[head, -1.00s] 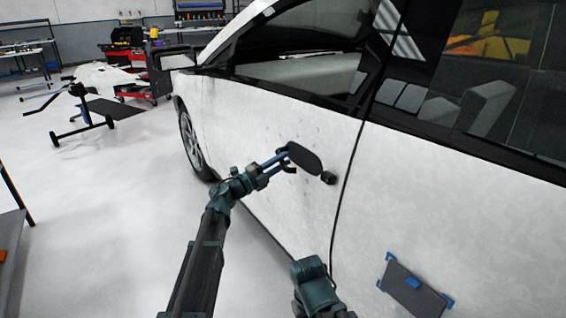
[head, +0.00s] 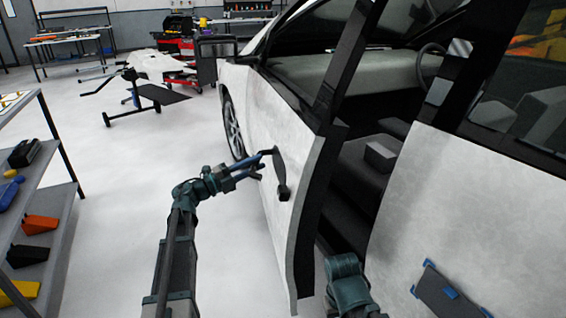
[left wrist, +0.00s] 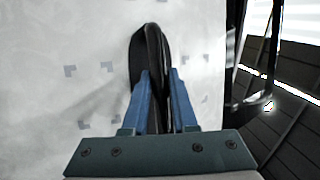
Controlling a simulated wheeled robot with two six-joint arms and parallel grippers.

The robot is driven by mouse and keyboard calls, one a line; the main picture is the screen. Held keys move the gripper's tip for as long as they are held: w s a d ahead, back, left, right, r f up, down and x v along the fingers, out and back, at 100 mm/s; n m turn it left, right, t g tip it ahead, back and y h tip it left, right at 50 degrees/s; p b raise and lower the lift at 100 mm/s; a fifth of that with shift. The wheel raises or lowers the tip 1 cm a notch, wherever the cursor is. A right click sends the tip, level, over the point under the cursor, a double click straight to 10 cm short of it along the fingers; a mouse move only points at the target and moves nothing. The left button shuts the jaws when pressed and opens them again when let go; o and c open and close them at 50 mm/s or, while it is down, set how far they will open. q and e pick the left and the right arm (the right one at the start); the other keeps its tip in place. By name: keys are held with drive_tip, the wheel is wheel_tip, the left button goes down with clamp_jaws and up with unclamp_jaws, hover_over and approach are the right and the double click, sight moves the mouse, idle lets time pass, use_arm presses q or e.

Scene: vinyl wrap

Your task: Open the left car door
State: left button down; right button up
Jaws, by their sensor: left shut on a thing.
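The white left front car door (head: 262,135) stands partly open, swung out from the car body with the dark interior showing behind its edge. Its black handle (head: 279,170) sits near the rear edge of the door. My left gripper (head: 262,165) is shut on the handle. In the left wrist view the blue fingers (left wrist: 160,95) lie on both sides of the black handle (left wrist: 148,55). My right arm shows at the bottom of the head view (head: 348,285), by the door opening; its gripper is out of the picture.
A shelf rack (head: 50,200) with tools stands at the left. A creeper-like stand (head: 140,95) and a dark cart (head: 217,60) are beyond the car's front. A dark holder with blue corners (head: 445,292) is on the rear door. The floor left of the door is clear.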

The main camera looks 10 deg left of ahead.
use_arm(q)
drive_tip(key=s+a, duration=0.2)
drive_tip(key=a, duration=0.8)
drive_tip(key=s+a, duration=0.2)
drive_tip(key=a, duration=0.9)
drive_tip(key=shift+s, duration=0.15)
drive_tip(key=shift+r, duration=0.1)
drive_tip(key=c, duration=0.7)
unclamp_jaws()
drive_tip(key=shift+b+v, duration=1.45)
drive_tip(key=shift+v, duration=5.5)
drive_tip(key=shift+d, duration=0.1)
